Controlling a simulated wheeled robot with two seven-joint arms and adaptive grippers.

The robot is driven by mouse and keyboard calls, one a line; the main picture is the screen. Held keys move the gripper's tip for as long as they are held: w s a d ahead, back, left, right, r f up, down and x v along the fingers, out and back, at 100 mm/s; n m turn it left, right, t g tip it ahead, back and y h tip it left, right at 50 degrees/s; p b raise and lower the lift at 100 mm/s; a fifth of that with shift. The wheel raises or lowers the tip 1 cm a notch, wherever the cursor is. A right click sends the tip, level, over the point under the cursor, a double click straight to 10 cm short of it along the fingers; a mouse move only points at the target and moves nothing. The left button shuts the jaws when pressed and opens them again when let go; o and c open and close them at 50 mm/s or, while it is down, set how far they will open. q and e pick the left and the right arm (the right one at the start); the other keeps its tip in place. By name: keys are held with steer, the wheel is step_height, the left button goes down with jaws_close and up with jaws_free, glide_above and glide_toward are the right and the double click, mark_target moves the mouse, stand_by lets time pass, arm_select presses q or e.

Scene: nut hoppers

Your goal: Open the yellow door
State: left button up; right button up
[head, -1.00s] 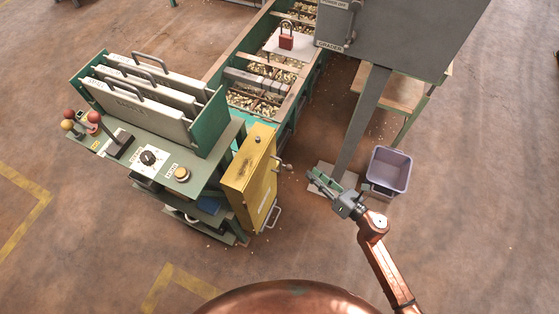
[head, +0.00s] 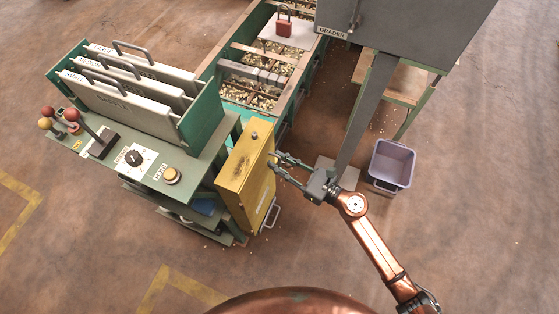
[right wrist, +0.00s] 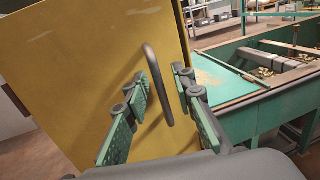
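The yellow door (right wrist: 90,70) fills the left half of the right wrist view. Its dark bar handle (right wrist: 152,68) stands out from it. In the head view, the yellow cabinet (head: 245,172) stands at the right end of the green control bench. My right gripper (head: 274,164) is open beside the cabinet's right face. In the right wrist view, its green-padded fingers (right wrist: 160,82) are on either side of the handle, with visible gaps. A lower metal handle (head: 272,216) shows near the cabinet's base. I cannot tell whether the door is ajar. My left gripper is out of view.
The control bench (head: 205,172) carries knobs, levers and upright white panels. Behind it runs a green trough (head: 290,100) of nuts, with a red padlock (head: 284,27) on a board. A lilac bin (head: 391,164) and the grader's leg (head: 368,115) stand right of the cabinet.

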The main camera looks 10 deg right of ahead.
jaws_close()
stand_by(0.3)
stand_by(0.5)
